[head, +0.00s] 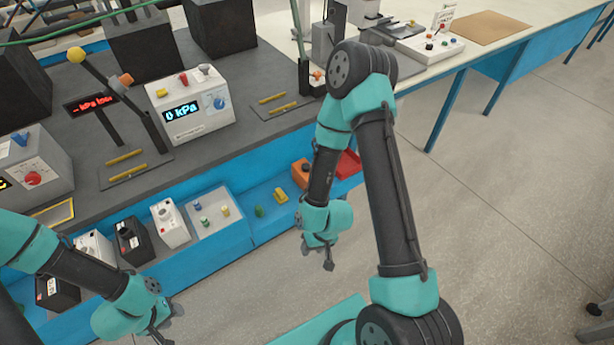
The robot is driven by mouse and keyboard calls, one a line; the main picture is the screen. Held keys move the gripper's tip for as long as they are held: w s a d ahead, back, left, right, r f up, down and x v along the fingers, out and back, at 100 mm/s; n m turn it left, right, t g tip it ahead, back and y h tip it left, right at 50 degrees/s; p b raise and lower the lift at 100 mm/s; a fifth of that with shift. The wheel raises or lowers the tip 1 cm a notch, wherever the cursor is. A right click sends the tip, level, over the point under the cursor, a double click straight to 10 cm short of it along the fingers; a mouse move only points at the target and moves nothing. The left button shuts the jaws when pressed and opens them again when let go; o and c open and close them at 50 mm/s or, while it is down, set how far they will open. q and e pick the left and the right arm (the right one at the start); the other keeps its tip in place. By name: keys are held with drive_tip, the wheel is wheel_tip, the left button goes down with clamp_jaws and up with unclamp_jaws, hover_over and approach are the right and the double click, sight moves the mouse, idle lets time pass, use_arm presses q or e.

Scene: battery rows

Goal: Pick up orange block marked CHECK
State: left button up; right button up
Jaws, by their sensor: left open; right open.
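An orange block (301,174) with a dark round spot on top sits toward the right end of the blue lower shelf (262,228). Its marking is too small to read. My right arm partly hides the area beside it. My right gripper (328,258) is open and empty, in front of the shelf and lower in the picture than the orange block, apart from it. My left gripper (168,325) is open at the bottom of the picture, far to the left of the block and touching nothing that I can see.
A red tray (348,164) lies right of the block, behind my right arm. A yellow piece (281,195) and green piece (259,211) lie to its left. White (169,223) and black (133,241) battery-like boxes line the shelf. A kPa meter (188,105) stands above.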

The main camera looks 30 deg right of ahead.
use_arm(q)
drive_tip(key=o, duration=1.1)
